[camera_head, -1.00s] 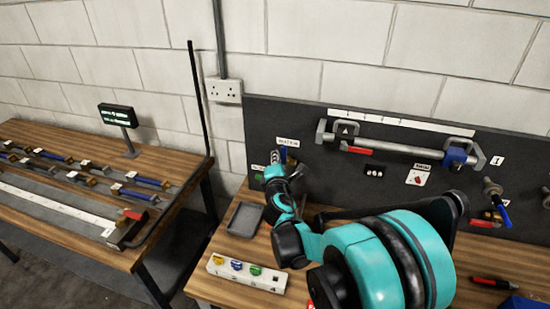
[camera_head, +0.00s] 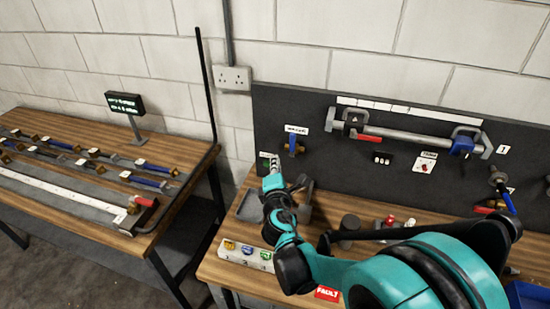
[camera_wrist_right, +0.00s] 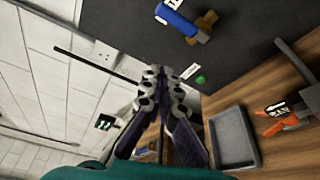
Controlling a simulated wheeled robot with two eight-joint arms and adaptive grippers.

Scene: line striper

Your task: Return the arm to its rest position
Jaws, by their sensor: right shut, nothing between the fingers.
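My right arm (camera_head: 420,275), teal and black, reaches from the lower right toward the left end of the dark panel. Its gripper (camera_head: 272,166) is shut and empty, in front of the panel's lower left, near a green button. In the right wrist view the shut fingers (camera_wrist_right: 163,72) point toward the panel and a green button (camera_wrist_right: 201,79), apart from the blue-handled valve (camera_wrist_right: 176,22). That valve (camera_head: 293,142) is on the panel just above and right of the gripper in the head view. My left gripper is not in view.
A grey tray (camera_head: 247,208) lies on the bench below the gripper; it also shows in the wrist view (camera_wrist_right: 234,138). A white block with coloured parts (camera_head: 245,252) stands at the bench front. A clamp-held bar (camera_head: 400,140) is on the panel. A second table (camera_head: 75,150) stands left.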

